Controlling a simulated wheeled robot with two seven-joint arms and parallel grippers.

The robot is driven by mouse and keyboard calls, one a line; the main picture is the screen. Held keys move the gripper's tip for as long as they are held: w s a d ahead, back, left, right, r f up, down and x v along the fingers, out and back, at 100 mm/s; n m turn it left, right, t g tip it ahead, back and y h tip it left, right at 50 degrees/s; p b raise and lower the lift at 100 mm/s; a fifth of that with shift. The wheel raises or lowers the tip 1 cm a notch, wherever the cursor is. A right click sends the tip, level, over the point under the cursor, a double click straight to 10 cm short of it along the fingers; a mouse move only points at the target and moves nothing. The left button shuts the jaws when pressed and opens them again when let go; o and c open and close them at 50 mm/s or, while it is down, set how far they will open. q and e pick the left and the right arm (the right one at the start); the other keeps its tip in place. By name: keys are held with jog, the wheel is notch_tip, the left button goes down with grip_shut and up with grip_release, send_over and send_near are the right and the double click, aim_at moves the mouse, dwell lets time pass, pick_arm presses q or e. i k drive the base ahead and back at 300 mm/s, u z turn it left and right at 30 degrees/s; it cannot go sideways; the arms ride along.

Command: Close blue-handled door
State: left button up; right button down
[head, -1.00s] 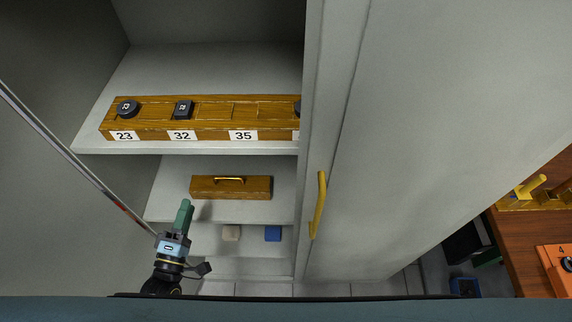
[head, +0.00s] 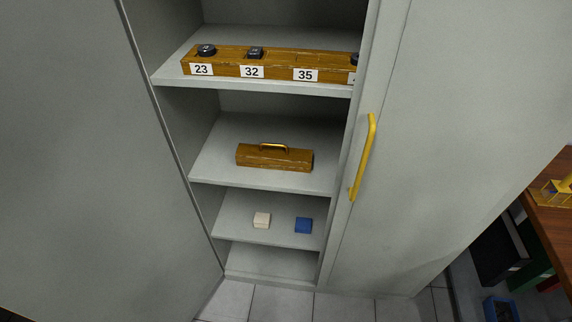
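The grey cabinet's left door (head: 90,170) stands open and fills the left of the head view; no handle shows on the part in view, so I see no blue handle. The right door (head: 440,150) is shut and carries a yellow handle (head: 364,158). Neither of my grippers is in view now.
Inside the cabinet, a wooden rack (head: 280,67) with numbered labels stands on the upper shelf. A wooden box with a handle (head: 272,157) is below it. A white block (head: 262,220) and a blue block (head: 304,225) sit lower. A brown table (head: 552,222) stands at right.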

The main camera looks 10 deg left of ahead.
aim_at(100, 222)
jog(key=u, duration=0.2)
jog(key=k, duration=1.65)
jog(key=z, duration=0.1)
